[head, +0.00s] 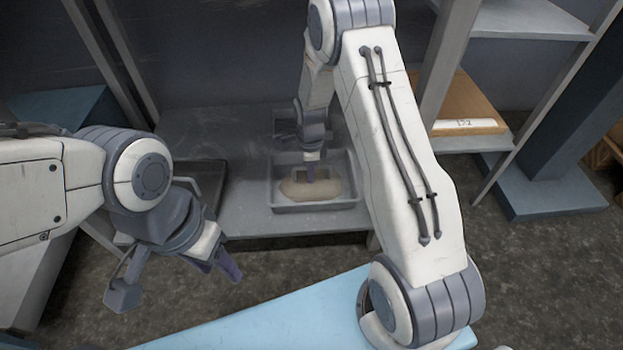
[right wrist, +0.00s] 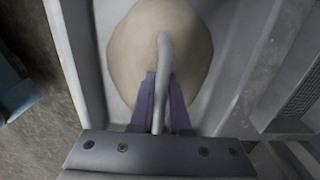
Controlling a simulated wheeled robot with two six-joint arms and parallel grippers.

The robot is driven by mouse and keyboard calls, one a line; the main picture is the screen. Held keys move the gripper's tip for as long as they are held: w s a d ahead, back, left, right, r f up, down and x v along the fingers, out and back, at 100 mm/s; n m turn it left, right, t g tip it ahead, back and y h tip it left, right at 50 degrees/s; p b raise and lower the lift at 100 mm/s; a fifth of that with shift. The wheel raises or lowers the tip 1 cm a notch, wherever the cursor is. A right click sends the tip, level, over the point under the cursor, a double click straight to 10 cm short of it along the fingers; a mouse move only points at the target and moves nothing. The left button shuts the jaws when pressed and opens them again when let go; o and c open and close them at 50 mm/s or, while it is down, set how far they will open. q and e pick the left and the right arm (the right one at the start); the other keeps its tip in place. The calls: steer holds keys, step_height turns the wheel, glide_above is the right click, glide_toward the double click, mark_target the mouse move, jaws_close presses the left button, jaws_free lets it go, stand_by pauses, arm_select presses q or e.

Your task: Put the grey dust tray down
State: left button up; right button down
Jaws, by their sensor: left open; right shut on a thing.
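The grey dust tray (head: 318,207) is a shallow rectangular tray with a tan mound (head: 325,190) in it. In the head view it is at the grey shelf board, near its front edge; I cannot tell whether it touches the board. My right gripper (head: 311,178) reaches down over the tray's middle. In the right wrist view its purple fingers (right wrist: 161,100) are shut on a thin grey handle (right wrist: 163,60) above the mound. The tray's wall (right wrist: 85,60) shows beside the mound there. My left gripper (head: 228,268) is open and empty, lower left of the tray, in front of the shelf.
A dark open-topped tray or frame (head: 222,180) sits on the shelf board (head: 248,220) to the left. Shelf uprights stand on both sides. A cardboard box with a white label (head: 465,126) is on a shelf at right. A light blue surface (head: 290,312) lies in front.

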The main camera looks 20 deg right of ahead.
steer(key=shift+r, duration=0.15)
steer(key=c, duration=0.9)
jaws_free()
steer(key=shift+f, duration=0.2)
step_height(320, 180, up, 12)
steer(key=p, duration=0.8)
steer(key=shift+r, duration=0.15)
steer(key=s+a+r+n, duration=1.5)
steer(key=n, duration=0.1)
steer(key=s+r+n+y, duration=0.1)
steer(key=s+r+n, duration=0.3)
steer(key=s+n, duration=0.8)
steer(key=shift+s+a+n, duration=0.3)
steer(key=shift+s, duration=0.55)
